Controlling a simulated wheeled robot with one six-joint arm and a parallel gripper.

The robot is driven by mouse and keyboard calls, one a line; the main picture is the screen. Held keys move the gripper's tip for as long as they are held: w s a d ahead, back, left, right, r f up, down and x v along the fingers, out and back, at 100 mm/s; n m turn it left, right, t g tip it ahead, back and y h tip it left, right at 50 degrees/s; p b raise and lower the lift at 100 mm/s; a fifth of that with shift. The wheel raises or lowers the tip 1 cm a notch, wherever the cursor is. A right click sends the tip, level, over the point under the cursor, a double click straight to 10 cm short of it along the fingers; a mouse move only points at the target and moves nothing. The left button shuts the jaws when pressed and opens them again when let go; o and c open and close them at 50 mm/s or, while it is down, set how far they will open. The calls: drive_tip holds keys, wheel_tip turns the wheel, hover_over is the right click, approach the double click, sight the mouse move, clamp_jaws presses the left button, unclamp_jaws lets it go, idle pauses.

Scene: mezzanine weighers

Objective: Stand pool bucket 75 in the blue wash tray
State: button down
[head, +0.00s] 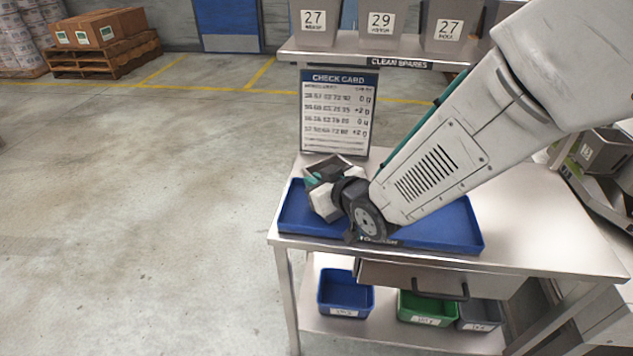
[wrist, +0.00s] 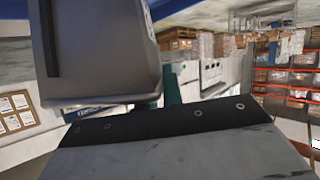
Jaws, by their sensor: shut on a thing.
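The blue wash tray (head: 460,232) lies on the steel bench, its middle hidden by my arm. My gripper (head: 318,178) is over the tray's left end, shut on a grey bucket (head: 342,163). In the wrist view the bucket (wrist: 100,50) fills the upper left, beside the teal fingers (wrist: 165,92) of my gripper. No number shows on the held bucket, so I cannot tell that it is 75. I cannot tell whether its base touches the tray floor, as my wrist hides it.
A check card board (head: 338,112) stands right behind the tray. Above is a shelf (head: 400,60) with grey buckets marked 27, 29 and 27. Blue (head: 345,292), green (head: 428,306) and grey bins sit below the bench. The bench top right of the tray is clear.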

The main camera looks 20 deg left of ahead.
drive_tip(key=shift+f, duration=0.2)
drive_tip(key=c, duration=1.9)
unclamp_jaws()
drive_tip(key=shift+f, duration=0.15)
drive_tip(key=o, duration=0.4)
drive_tip(key=shift+c, duration=0.2)
drive_tip(key=shift+r, duration=0.25)
drive_tip(key=v, duration=1.2)
drive_tip(key=shift+f, duration=0.1)
